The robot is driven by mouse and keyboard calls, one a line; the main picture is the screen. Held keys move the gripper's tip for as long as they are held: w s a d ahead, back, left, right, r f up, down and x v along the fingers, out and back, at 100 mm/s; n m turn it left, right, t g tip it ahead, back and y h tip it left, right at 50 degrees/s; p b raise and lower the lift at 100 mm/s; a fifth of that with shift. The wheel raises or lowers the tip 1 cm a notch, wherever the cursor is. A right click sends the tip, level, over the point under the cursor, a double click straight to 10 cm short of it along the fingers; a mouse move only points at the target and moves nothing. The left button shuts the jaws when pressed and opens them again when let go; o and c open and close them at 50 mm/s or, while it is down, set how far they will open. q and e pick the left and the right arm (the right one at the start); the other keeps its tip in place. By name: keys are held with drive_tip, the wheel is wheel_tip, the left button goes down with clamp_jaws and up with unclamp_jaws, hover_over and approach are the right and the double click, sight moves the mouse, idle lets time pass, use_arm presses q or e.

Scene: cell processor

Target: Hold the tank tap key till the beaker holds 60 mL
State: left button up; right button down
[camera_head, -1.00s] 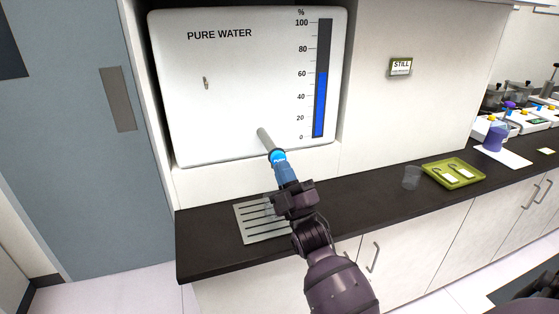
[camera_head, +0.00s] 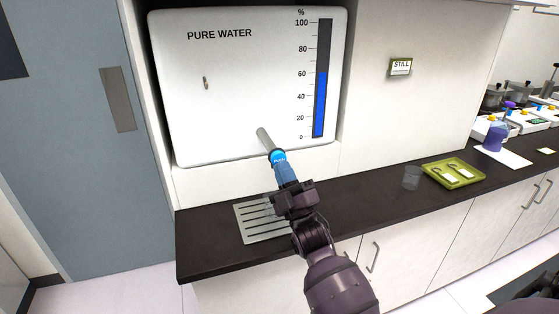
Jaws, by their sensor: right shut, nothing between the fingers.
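The PURE WATER tank (camera_head: 230,90) is a white panel in a recess. Its gauge (camera_head: 320,105) shows blue to a little above 60 %. A grey spout (camera_head: 264,140) sticks out below, with a bright blue tap key (camera_head: 277,156) at its end. My right gripper (camera_head: 283,171) is shut and empty, its tips at the blue key; they look to be touching it. A faint clear shape, perhaps a beaker (camera_head: 270,207), shows over the drain grate, mostly hidden behind my gripper. Its water level cannot be read. My left gripper is not in view.
A slotted metal grate (camera_head: 249,234) lies on the dark counter (camera_head: 360,204). A clear cup (camera_head: 411,177) and a green tray (camera_head: 431,173) with white-labelled items stand to the right. A STILL sign (camera_head: 401,66) is on the wall. The counter between grate and cup is free.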

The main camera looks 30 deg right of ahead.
drive_tip(key=shift+w, duration=0.1)
drive_tip(key=shift+w+d, duration=0.15)
drive_tip(key=shift+w, duration=0.15)
drive_tip(key=shift+w+d+b, duration=0.1)
drive_tip(key=shift+w+b, duration=0.2)
drive_tip(key=shift+w, duration=0.2)
idle(7.1)
